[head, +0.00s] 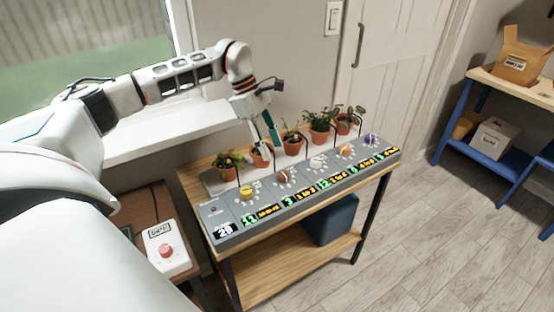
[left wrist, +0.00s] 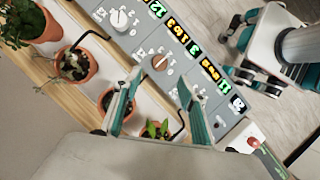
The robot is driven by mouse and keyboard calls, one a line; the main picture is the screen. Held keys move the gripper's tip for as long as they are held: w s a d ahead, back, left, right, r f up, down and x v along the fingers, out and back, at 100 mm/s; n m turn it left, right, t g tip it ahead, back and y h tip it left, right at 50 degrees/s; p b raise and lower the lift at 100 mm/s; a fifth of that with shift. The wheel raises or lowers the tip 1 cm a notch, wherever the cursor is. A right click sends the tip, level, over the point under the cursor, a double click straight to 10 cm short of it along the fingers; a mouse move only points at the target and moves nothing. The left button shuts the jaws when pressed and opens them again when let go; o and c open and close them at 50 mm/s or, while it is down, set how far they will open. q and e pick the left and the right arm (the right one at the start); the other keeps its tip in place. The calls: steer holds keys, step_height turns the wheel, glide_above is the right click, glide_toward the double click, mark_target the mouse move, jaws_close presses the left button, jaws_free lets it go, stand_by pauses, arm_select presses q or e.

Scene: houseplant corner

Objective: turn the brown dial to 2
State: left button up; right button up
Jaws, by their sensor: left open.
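The brown dial (head: 283,176) is second from the left in the row of dials on the grey control panel (head: 215,213). In the left wrist view the brown dial (left wrist: 160,62) lies just beyond the gap between my fingertips, with white marks around it. The green readout (head: 289,201) near it looks like 3. My left gripper (head: 270,135) is above the plant row, behind the panel. In the left wrist view its teal fingers (left wrist: 158,78) are apart with nothing held, and the brown dial is untouched. My right gripper is in neither view.
Several potted plants (head: 320,122) stand behind the panel, close under the left gripper. Yellow (head: 246,191), white (head: 316,162), orange (head: 345,151) and purple (head: 371,139) dials flank the brown one. A white box with a red knob (head: 166,251) sits left of the panel.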

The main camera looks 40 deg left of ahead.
arm_select(q)
steer(key=shift+v, duration=1.45)
